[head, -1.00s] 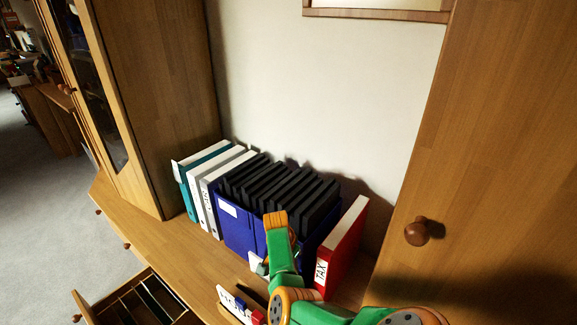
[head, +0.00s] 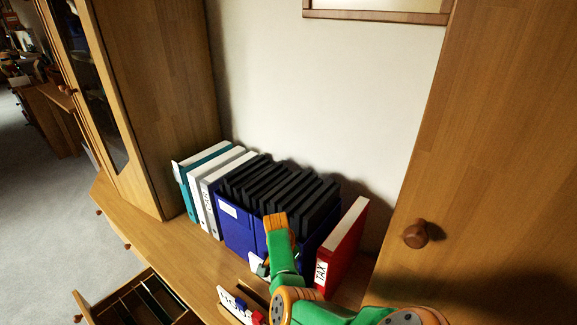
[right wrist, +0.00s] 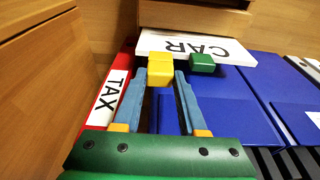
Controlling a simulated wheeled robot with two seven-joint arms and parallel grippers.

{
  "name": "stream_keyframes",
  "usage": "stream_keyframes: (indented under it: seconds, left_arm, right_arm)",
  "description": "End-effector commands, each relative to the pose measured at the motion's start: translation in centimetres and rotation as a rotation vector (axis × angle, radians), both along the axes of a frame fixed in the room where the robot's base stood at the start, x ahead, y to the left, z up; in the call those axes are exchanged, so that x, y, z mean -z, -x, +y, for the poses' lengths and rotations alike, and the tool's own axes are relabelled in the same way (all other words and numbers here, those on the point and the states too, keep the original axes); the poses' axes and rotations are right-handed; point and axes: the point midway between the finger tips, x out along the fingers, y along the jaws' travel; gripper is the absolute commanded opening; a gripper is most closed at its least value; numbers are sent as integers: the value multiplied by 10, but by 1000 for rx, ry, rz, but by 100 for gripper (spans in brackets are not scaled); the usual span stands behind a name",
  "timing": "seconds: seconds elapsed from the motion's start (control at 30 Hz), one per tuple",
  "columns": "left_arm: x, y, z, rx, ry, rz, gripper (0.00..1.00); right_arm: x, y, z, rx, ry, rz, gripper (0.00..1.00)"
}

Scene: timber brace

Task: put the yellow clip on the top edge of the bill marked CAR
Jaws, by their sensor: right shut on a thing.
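In the right wrist view, the bill marked CAR (right wrist: 225,47) is a white card with its lettering upside down in the picture. A green clip (right wrist: 202,63) sits on its near edge, the top of the lettering. My right gripper (right wrist: 168,74) is shut on the yellow clip (right wrist: 160,66), which overlaps that same edge just left of the green clip. I cannot tell whether the clip grips the card. In the head view my right arm hides the gripper and the yellow clip. My left gripper is in neither view.
A red TAX binder (head: 344,248) stands right of a blue box (head: 238,232) of black folders. White and teal binders (head: 205,165) stand to its left. A white card (head: 232,303) with small blocks is in front. An open drawer (head: 150,300) is at lower left.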

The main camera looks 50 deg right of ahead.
Motion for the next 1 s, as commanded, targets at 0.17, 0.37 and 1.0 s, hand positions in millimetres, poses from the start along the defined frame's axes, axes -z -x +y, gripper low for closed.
stream_keyframes:
  seconds: [0.17,0.37,1.0]
  left_arm:
    - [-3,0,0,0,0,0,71]
    - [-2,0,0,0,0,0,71]
    - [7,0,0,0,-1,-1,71]
  right_arm:
    - [0,0,0,0,0,0,0]
    - [0,0,0,0,0,0,0]
    - [13,0,0,0,1,0,0]
